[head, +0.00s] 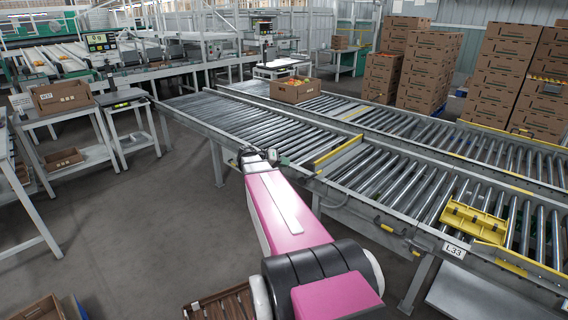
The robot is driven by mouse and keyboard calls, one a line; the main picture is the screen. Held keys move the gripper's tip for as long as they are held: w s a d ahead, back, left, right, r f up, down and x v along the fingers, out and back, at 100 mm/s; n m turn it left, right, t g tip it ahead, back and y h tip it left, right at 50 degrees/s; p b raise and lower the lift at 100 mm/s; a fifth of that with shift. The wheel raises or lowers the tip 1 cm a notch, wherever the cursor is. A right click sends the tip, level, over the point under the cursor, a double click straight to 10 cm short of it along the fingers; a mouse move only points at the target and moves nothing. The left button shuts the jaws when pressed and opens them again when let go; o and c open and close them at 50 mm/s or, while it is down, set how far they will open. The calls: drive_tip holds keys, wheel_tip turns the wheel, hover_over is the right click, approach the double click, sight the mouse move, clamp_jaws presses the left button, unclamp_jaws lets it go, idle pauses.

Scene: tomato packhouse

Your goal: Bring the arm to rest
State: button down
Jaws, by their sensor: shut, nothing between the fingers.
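My pink arm reaches from the bottom of the head view up and away over the floor, toward the near side of the roller conveyor. My gripper (256,155) is at its far end, small and dark, close to the conveyor's near edge in the picture. It is shut, with nothing seen held in it. Its fingertips are too small to make out clearly.
The roller conveyor (262,133) carries a carton (298,90) and a yellow tray (474,221). Cartons are stacked (502,72) behind it. A side table (76,108) with a carton stands left. A brown crate (222,303) is low beside my arm.

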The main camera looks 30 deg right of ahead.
drive_tip(key=s+a+f+n+y, duration=0.2)
drive_tip(key=s+a+f+y, duration=0.2)
drive_tip(key=a, duration=0.5)
drive_tip(key=s+a+f+n+t+y, duration=0.1)
drive_tip(key=s+a+f+n+y, duration=0.2)
drive_tip(key=a, duration=0.7)
drive_tip(key=s+a+f+n+y, duration=0.3)
drive_tip(key=s+a+f+y, duration=0.3)
drive_tip(key=a, duration=0.4)
drive_tip(key=shift+s+f+t+y, duration=0.3)
drive_tip(key=shift+s+f, duration=0.2)
drive_tip(key=shift+f, duration=0.05)
